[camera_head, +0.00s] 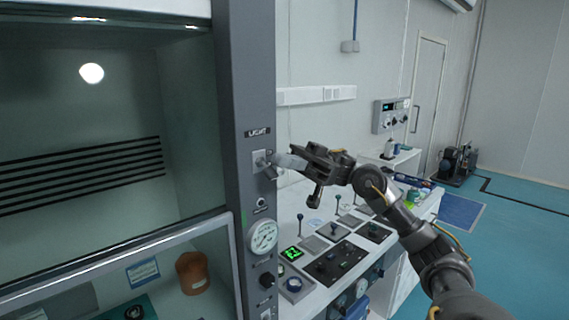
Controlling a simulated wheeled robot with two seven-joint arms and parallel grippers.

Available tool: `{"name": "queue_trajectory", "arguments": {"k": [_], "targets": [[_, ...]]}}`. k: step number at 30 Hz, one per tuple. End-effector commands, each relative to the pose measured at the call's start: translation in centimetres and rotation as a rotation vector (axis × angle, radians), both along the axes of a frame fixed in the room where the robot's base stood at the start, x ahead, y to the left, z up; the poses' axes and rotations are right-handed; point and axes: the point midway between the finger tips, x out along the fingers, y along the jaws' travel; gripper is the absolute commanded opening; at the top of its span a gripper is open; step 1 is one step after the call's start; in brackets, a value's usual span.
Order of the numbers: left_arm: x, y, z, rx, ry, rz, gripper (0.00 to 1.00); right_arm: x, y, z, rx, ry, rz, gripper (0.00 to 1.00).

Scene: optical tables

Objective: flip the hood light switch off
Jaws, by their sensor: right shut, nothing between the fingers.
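The hood light switch (260,160) is a small pale plate with a toggle, under a "LIGHT" label (257,132) on the grey front post of the fume hood. A round bright lamp spot (91,73) shows inside the hood. My left gripper is not in view.
Below the switch on the post (228,80) are a round gauge (263,236) and a dark knob (267,280). A bench with several levers and panels (335,262) stands under my right arm. A brown jar (192,272) is inside the hood. Open blue floor lies at right.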

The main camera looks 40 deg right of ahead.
Motion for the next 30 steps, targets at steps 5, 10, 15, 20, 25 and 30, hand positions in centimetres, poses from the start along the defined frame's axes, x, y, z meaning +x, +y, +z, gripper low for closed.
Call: {"name": "queue_trajectory", "arguments": {"k": [5, 10, 15, 20, 25, 30], "targets": [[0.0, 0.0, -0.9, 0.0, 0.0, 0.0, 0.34, 0.4, -2.2, -0.9, 0.0, 0.002, -0.002, 0.0], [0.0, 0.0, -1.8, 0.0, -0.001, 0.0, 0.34, 0.6, -5.4, -1.9, 0.0, 0.002, -0.005, 0.0], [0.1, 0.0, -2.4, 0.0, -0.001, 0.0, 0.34, 0.6, -8.1, -2.6, 0.0, 0.001, -0.012, 0.0], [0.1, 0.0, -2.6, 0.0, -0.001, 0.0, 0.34, 0.5, -9.5, -2.9, 0.0, 0.0, -0.013, 0.0], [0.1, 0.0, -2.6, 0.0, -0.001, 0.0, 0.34, 0.5, -9.8, -2.9, 0.0, 0.0, -0.014, 0.0], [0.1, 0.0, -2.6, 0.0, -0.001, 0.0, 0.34, 0.5, -9.8, -2.9, 0.0, -0.001, -0.013, 0.0]]}}
